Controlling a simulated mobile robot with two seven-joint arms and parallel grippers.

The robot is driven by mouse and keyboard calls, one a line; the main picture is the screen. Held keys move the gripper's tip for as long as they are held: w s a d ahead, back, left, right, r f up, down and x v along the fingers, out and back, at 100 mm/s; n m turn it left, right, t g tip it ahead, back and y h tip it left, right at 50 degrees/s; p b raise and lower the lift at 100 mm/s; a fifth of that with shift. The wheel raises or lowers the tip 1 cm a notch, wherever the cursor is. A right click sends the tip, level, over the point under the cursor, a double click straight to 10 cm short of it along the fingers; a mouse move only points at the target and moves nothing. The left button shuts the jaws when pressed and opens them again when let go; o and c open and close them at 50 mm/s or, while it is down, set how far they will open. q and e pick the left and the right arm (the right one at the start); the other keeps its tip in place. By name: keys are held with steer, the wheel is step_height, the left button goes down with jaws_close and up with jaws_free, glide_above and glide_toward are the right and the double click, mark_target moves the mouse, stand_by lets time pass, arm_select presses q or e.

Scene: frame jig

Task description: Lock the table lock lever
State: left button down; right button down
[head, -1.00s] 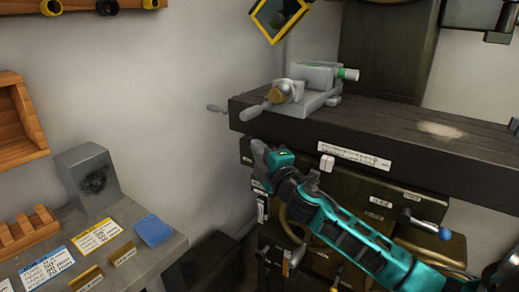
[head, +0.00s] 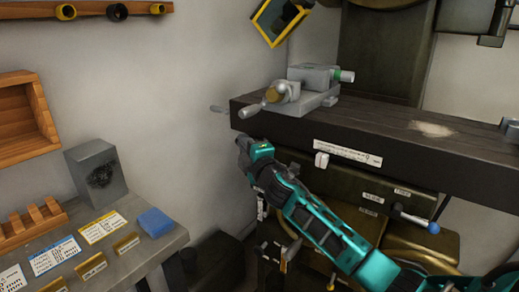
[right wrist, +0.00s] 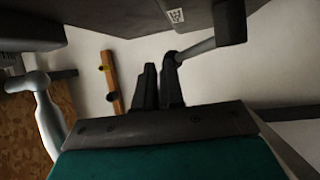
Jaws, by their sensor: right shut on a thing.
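In the right wrist view, a grey lever (right wrist: 197,48) runs from a dark block at the upper right down to the fingertips; it appears to be the table lock lever. My right gripper (right wrist: 158,80) is shut on the lever's end, with its two dark fingers close together. In the head view my right gripper (head: 241,143) is just below the front left corner of the dark machine table (head: 375,137). The lever is hidden or too small to make out there. My left gripper is not in view.
A grey vise (head: 305,93) stands on the table's left end. A blue-knobbed lever (head: 433,227) is at the lower right. A workbench (head: 165,245) with a blue block (head: 155,222) stands at the left.

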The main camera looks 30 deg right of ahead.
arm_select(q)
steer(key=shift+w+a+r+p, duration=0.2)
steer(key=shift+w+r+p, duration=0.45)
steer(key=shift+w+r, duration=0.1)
arm_select(e)
steer(key=shift+g, duration=0.3)
steer(key=shift+w+a+f, duration=0.3)
steer(key=shift+w+f, duration=0.1)
steer(key=shift+w, duration=0.3)
steer(key=shift+w+a+f, duration=0.25)
steer(key=shift+w+f, duration=0.2)
steer(key=shift+w, duration=0.25)
steer(key=shift+w+a+f, duration=0.3)
steer(key=shift+w+f, duration=0.1)
steer(key=shift+w, duration=0.3)
steer(key=shift+n, duration=0.3)
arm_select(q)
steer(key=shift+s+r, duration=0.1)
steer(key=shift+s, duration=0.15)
arm_select(e)
steer(key=shift+f, duration=0.2)
arm_select(q)
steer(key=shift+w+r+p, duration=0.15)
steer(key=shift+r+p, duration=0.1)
steer(key=shift+p, duration=0.1)
arm_select(e)
steer(key=shift+g, duration=0.3)
steer(key=shift+r, duration=0.1)
